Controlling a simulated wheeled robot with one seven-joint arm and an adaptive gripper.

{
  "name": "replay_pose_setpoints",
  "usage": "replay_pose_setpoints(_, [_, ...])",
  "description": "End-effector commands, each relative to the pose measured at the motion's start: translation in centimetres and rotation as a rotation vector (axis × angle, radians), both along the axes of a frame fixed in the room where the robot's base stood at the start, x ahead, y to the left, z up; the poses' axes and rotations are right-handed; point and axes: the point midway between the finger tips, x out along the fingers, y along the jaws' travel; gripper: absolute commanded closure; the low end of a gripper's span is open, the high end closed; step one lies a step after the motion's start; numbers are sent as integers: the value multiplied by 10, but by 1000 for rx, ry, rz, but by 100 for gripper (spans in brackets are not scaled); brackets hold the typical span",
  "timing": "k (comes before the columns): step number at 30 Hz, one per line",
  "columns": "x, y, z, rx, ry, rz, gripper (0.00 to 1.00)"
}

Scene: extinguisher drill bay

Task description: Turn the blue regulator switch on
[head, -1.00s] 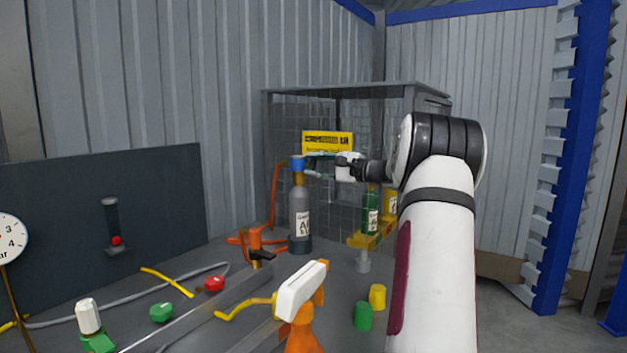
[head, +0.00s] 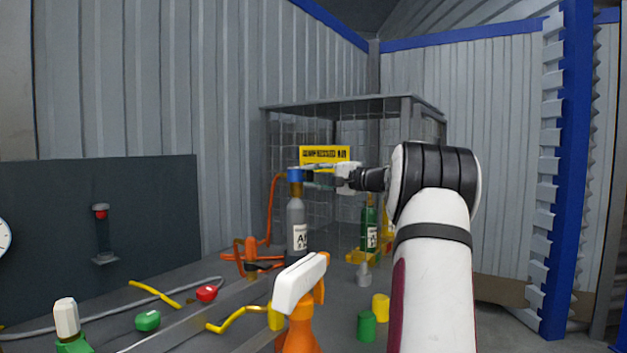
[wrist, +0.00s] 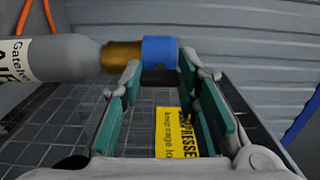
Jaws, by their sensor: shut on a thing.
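The blue regulator switch (head: 295,175) is a round cap on a brass neck atop a grey gas cylinder (head: 297,218) standing upright on the bench. In the wrist view the blue switch (wrist: 160,52) lies between my teal-padded fingertips, with the brass neck (wrist: 122,57) beside it. My gripper (head: 308,173) reaches in from the right and is shut on the switch; it also shows in the wrist view (wrist: 161,72). An orange hose (head: 274,205) runs down beside the cylinder. In a tube on the dark panel, a red float (head: 101,209) sits near the top.
A wire cage (head: 345,106) with a yellow sign (head: 325,154) stands behind. A green bottle (head: 369,228) stands right of the cylinder. An orange-and-white spray bottle (head: 300,290), yellow cup (head: 380,306) and green cup (head: 366,325) are in front. A pressure dial (head: 3,234) is cut off at left.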

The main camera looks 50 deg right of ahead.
Motion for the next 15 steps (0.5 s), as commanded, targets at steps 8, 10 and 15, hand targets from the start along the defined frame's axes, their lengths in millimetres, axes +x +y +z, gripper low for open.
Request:
replay_pose_setpoints(8, [0,-1,-2,0,3,-2,69])
replay_pose_setpoints(10, [0,-1,-1,1,3,-1,53])
replay_pose_setpoints(15, [0,-1,-1,0,2,-1,50])
